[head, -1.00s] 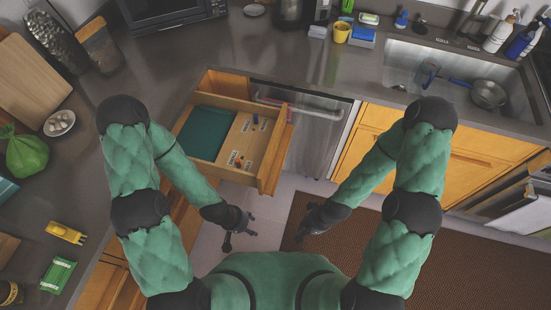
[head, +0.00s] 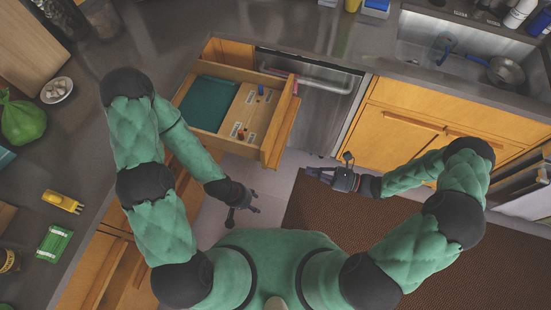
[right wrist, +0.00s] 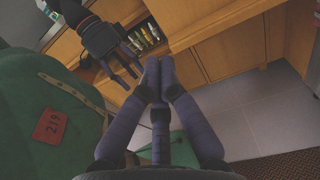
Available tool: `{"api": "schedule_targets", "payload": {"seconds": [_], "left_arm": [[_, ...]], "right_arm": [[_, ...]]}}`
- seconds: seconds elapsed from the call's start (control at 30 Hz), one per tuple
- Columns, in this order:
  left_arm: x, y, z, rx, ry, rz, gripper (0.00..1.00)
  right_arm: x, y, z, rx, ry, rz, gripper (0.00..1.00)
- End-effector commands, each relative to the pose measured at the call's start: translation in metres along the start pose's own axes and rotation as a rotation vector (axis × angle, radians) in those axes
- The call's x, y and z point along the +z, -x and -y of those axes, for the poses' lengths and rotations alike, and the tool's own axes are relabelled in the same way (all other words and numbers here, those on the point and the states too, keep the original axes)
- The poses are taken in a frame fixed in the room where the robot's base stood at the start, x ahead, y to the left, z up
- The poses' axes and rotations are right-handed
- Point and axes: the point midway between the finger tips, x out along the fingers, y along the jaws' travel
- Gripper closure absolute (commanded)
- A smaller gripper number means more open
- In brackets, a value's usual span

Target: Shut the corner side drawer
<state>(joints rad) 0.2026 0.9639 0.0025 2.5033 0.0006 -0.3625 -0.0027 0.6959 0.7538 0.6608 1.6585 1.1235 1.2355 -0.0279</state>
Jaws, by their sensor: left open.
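The corner side drawer (head: 271,143) stands pulled out from the cabinet corner in the head view. It holds a dark green flat item (head: 209,104) and several small things on its light wood bottom. My left gripper (head: 255,202) is open and empty, below the drawer's near end and apart from it. It also shows in the right wrist view (right wrist: 122,68). My right gripper (head: 312,172) is to the right of the drawer front, pointing left, apart from it. In the right wrist view its fingertips (right wrist: 159,64) meet with nothing visible between them.
A dishwasher (head: 310,115) stands right of the drawer. The sink (head: 450,65) with a pan is at the upper right. Another opening with several small bottles (right wrist: 145,38) shows in the right wrist view. The floor (head: 276,183) near the grippers is clear.

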Motion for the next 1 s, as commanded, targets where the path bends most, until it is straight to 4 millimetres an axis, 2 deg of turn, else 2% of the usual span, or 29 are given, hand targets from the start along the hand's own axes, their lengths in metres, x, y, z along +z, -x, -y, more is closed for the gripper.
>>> {"api": "schedule_targets", "payload": {"seconds": [0.13, 0.27, 0.7, 1.0], "left_arm": [[0.0, -0.001, 0.001, 0.0, 0.0, 0.0, 0.48], [0.0, -0.003, 0.001, 0.0, 0.0, 0.0, 0.48], [-0.001, -0.015, 0.005, 0.0, 0.0, 0.0, 0.48], [-0.001, -0.022, 0.008, 0.0, 0.0, 0.0, 0.48]], "right_arm": [[0.004, 0.0, 0.008, -0.032, -0.002, 0.029, 1.0], [0.004, -0.015, 0.007, -0.028, -0.003, 0.029, 1.0], [0.005, -0.095, 0.008, -0.023, -0.002, 0.027, 1.0], [0.006, -0.13, 0.01, -0.027, -0.002, 0.026, 1.0]]}}
